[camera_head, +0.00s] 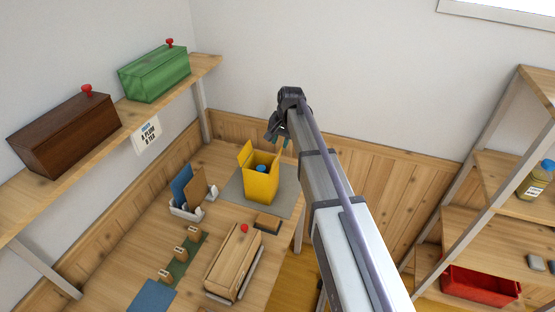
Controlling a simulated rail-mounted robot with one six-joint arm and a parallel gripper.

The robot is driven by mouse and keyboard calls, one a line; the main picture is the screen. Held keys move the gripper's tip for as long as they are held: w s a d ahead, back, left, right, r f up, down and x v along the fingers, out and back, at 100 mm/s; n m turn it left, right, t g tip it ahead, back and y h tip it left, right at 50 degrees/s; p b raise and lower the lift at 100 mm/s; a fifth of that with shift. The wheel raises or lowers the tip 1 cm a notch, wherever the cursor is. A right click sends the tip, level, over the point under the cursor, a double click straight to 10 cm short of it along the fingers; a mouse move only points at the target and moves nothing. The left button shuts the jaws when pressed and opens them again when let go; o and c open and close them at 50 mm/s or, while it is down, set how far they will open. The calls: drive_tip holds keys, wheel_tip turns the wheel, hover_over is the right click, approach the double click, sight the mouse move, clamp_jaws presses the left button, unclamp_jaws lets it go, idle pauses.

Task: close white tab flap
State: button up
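A yellow box (261,187) stands on a grey mat (232,189) on the table, with its top open. One yellow flap (245,153) stands up at its left rear. Another edge rises at its right, partly behind my gripper. Inside the box a blue round top shows. I cannot make out a white tab on any flap; it may be hidden or too small to see. My gripper (278,139) hangs just above the right rear of the box, pointing down. Its fingers are small and dark, and I cannot tell whether they are open or touching the box.
A wooden box with a red knob (234,262) stands in front of the yellow box, with a small dark block (267,222) near it. A white holder (187,212) with upright panels is at left. A shelf with brown and green boxes (155,73) hangs above left.

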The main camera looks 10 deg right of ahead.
sight(278, 155)
drive_tip(key=f+b, duration=0.3)
drive_tip(key=a+f+b, duration=0.1)
drive_tip(key=f+b, duration=0.2)
drive_tip(key=f, duration=0.1)
drive_tip(key=w+f+b, duration=0.1)
drive_tip(key=f+b, duration=0.2)
drive_tip(key=shift+w+a+f, duration=0.1)
drive_tip(key=shift+a+f, duration=0.05)
drive_tip(key=shift+f, duration=0.05)
drive_tip(key=shift+r, duration=0.1)
drive_tip(key=shift+c, duration=0.5)
clamp_jaws()
